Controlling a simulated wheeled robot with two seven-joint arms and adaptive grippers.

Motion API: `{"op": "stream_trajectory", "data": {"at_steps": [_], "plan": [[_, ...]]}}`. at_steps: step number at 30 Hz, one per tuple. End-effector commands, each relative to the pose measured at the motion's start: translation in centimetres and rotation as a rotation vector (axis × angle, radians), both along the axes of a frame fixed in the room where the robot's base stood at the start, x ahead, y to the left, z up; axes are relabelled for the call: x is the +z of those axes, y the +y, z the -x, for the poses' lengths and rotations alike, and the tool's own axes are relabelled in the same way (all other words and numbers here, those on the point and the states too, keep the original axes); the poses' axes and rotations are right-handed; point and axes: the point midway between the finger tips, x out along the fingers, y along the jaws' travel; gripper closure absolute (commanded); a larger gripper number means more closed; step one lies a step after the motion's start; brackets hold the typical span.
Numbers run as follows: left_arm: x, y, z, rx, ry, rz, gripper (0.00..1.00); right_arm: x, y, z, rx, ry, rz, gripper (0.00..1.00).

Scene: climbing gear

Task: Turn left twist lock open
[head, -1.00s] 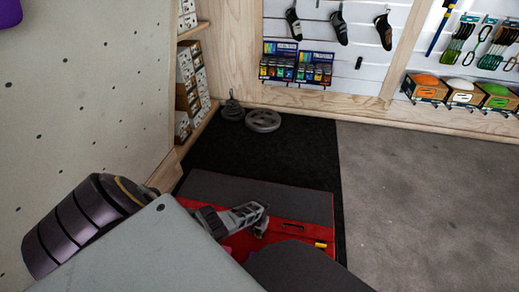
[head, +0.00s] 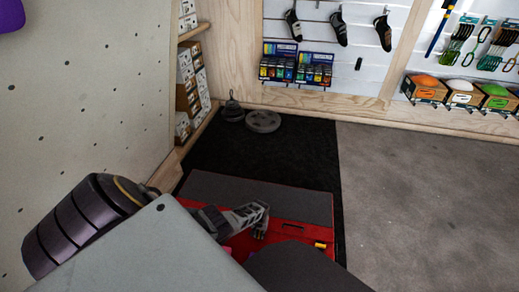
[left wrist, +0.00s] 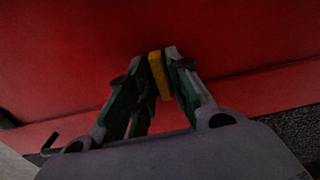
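A red case (head: 300,237) with a dark grey top (head: 290,200) sits on the black mat. A yellow twist lock (head: 320,245) shows on the right of its red face. The left twist lock (left wrist: 158,78) is hidden in the head view; in the left wrist view it is a narrow yellow bar against the red face. My left gripper (head: 262,217) is at the left part of the red face. In the left wrist view the fingertips of my left gripper (left wrist: 157,60) are on both sides of the yellow bar and look closed against it. My right gripper is out of view.
A dark handle slot (head: 292,226) lies between the gripper and the right lock. Weight plates (head: 263,121) and a kettlebell-like weight (head: 233,110) stand behind on the mat. A holed climbing wall (head: 90,90) rises at left. The grey floor (head: 430,200) at right is clear.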

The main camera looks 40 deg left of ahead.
Motion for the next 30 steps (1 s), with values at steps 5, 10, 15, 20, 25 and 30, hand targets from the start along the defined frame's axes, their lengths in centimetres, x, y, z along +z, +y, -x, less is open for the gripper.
{"op": "stream_trajectory", "data": {"at_steps": [5, 10, 15, 20, 25, 30], "plan": [[0.0, 0.1, 0.0, -0.002, -0.001, -0.002, 0.67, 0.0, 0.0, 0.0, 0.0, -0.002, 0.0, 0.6], [0.0, 0.1, -0.1, -0.002, -0.002, -0.002, 0.67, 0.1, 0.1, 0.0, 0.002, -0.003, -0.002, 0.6], [0.1, 0.1, -0.1, -0.002, -0.003, -0.003, 0.67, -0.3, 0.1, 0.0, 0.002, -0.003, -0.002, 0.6], [0.2, 0.2, -0.1, -0.002, -0.002, -0.002, 0.67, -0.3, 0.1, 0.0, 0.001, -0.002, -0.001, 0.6], [0.7, 0.2, -0.2, -0.003, -0.004, -0.002, 0.67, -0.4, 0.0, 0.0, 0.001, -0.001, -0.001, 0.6], [1.2, 0.2, -0.2, -0.003, -0.004, -0.002, 0.67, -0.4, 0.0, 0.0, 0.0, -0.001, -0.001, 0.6]]}}
